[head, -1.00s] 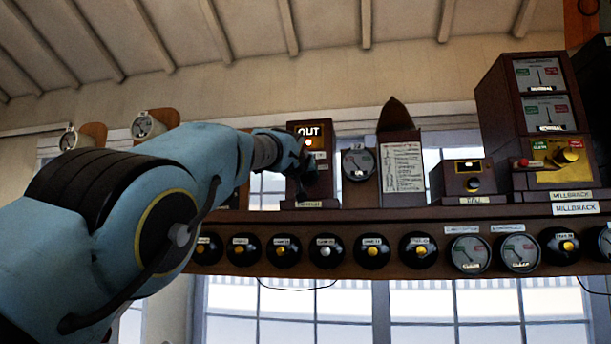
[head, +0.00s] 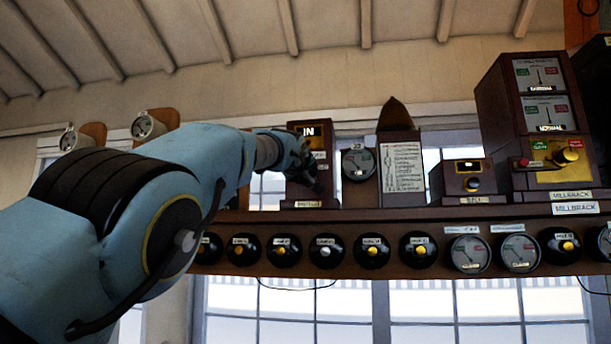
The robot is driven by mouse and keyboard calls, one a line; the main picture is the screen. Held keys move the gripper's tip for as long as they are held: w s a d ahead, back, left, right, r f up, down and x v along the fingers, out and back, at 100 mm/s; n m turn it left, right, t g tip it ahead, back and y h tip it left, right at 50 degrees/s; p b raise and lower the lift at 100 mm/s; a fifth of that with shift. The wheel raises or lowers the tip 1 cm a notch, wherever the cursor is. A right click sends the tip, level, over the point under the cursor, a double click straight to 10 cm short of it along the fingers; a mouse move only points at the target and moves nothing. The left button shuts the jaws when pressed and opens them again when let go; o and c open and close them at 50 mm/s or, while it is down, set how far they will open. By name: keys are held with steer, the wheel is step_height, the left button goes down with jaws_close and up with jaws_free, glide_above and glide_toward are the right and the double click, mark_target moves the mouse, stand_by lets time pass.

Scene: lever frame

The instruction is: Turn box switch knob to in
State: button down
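The box switch (head: 313,143) is a dark brown upright box on the shelf, left of centre. Its lit window (head: 309,131) at the top reads "IN". My gripper (head: 308,178) is at the front of the box, over its lower half. The knob is hidden behind my gripper. The fingers are dark and small against the dark box, so I cannot see whether they are open or shut, or whether they touch the knob.
A round dial (head: 358,164) and a framed paper notice (head: 403,166) stand right of the box. A smaller box with a knob (head: 468,178) and a tall instrument (head: 540,125) are farther right. Several round indicators line the front of the shelf (head: 400,214) below.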

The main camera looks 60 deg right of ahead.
steer(key=shift+n, duration=2.2)
steer(key=shift+c, duration=1.4)
jaws_free()
steer(key=b+v, duration=0.9)
steer(key=v, duration=0.1)
steer(key=shift+s+a, duration=0.15)
steer(key=shift+a, duration=0.25)
